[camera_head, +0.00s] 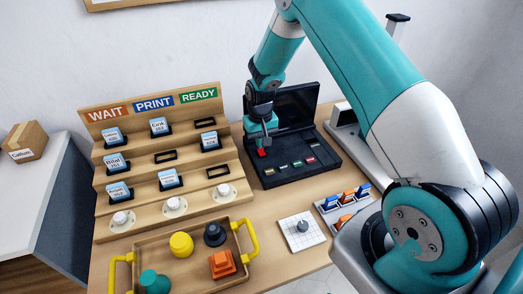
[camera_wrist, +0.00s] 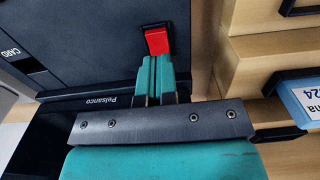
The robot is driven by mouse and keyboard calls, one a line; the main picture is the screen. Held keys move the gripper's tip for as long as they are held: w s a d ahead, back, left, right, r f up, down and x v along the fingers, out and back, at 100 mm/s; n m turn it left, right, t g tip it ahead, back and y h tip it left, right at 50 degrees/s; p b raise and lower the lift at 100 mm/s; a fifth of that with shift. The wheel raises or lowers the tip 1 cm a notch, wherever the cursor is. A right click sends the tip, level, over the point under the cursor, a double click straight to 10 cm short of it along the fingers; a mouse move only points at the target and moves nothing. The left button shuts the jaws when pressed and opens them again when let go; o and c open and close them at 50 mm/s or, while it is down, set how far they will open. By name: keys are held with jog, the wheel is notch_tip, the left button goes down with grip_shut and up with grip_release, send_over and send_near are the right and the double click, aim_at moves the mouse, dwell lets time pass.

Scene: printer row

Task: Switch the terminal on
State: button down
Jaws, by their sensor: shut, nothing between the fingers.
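The terminal (camera_head: 307,160) is a black, laptop-like unit with a raised screen (camera_head: 297,105) on the wooden table. A red rocker switch (camera_wrist: 157,40) sits near a corner of its deck; it also shows in the head view (camera_head: 262,152), just under my gripper. My gripper (camera_wrist: 157,62) is shut and empty, its teal fingertips together. The tips are at the near edge of the red switch in the wrist view; I cannot tell whether they press it. The screen looks dark in the head view. The printed name "Pelsanco" shows on the terminal in the wrist view.
A stepped wooden rack (camera_head: 140,180) with WAIT, PRINT and READY labels and several cards stands left of the terminal. A tray (camera_head: 205,282) with yellow handles holds coloured pieces in front. A white grid pad (camera_head: 292,242) and a grey holder (camera_head: 329,214) lie at the right.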

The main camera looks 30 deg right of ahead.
jog(key=shift+r+p, duration=1.7)
jog(key=shift+r, duration=1.05)
jog(key=s+a+r+n+y, duration=0.1)
jog(key=s+a+r, duration=0.3)
jog(key=r, duration=0.2)
jog(key=s+a+r+n+y, duration=0.1)
jog(key=s+a+r+n, duration=0.15)
jog(key=a+r, duration=0.35)
jog(key=s+a+r+n, duration=0.1)
jog(key=s+a+r, duration=0.2)
jog(key=s+r, duration=0.3)
jog(key=s+a+r+n+y, duration=0.1)
jog(key=s+a+r+n, duration=0.1)
jog(key=s, duration=0.7)
jog(key=s+a+r+n+y, duration=0.1)
jog(key=s+a+r+n, duration=0.1)
jog(key=s+a+r, duration=0.2)
jog(key=s+r, duration=0.3)
jog(key=s, duration=0.2)
jog(key=shift+n, duration=0.35)
